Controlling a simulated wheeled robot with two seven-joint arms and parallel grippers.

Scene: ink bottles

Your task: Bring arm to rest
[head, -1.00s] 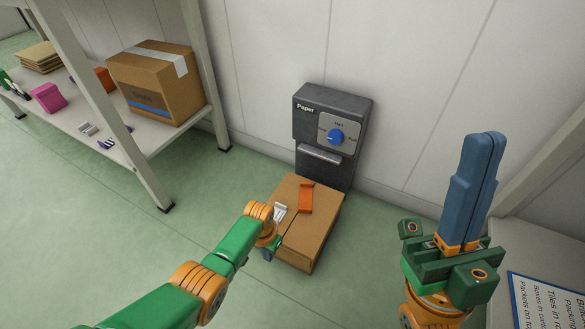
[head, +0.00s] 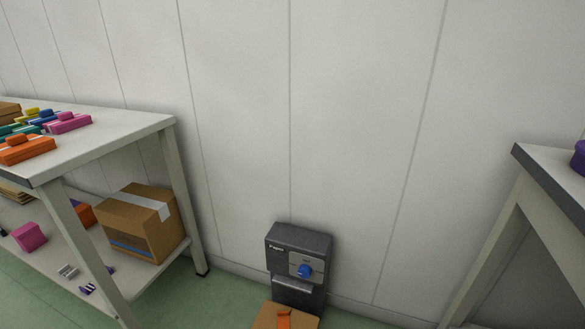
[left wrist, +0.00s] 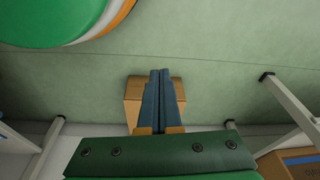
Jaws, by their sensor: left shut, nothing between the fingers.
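My left gripper (left wrist: 161,75) shows in the left wrist view. Its two blue fingers lie side by side, shut with nothing between them. Behind the fingers in that view, a cardboard box (left wrist: 133,108) on the green floor is partly hidden. Neither of my arms shows in the head view, and my right gripper is in no current view.
A grey paper dispenser (head: 290,247) with a blue knob stands at the wall, the cardboard box (head: 270,316) before it. A shelf (head: 140,122) with coloured packets stands left, and a table (head: 530,158) right. Another taped box (head: 150,230) sits on the lower shelf.

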